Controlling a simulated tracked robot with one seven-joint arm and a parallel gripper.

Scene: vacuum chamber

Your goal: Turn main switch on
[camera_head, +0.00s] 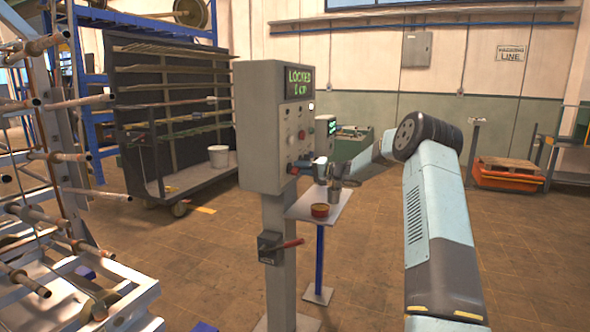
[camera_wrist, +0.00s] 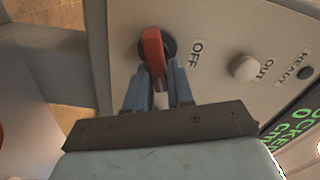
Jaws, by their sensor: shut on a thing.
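The main switch has a red handle (camera_wrist: 154,50) on a dark round base, on the front of a grey control box (camera_head: 258,135). In the wrist view an OFF label (camera_wrist: 196,51) is just right of the switch. The handle runs nearly up and down in that view. My gripper (camera_wrist: 161,75) is shut on the handle, with one finger on each side. In the head view my gripper (camera_head: 302,162) is at the lower part of the box front, and the switch is hard to make out there.
A white OUT button (camera_wrist: 244,67) and a READY lamp (camera_wrist: 305,72) are beside the switch. The box display (camera_head: 299,82) shows green text reading LOCKED. A small table (camera_head: 335,206) with a reddish round container (camera_head: 320,210) stands close below my arm. A red lever (camera_head: 288,245) sticks out from the pedestal.

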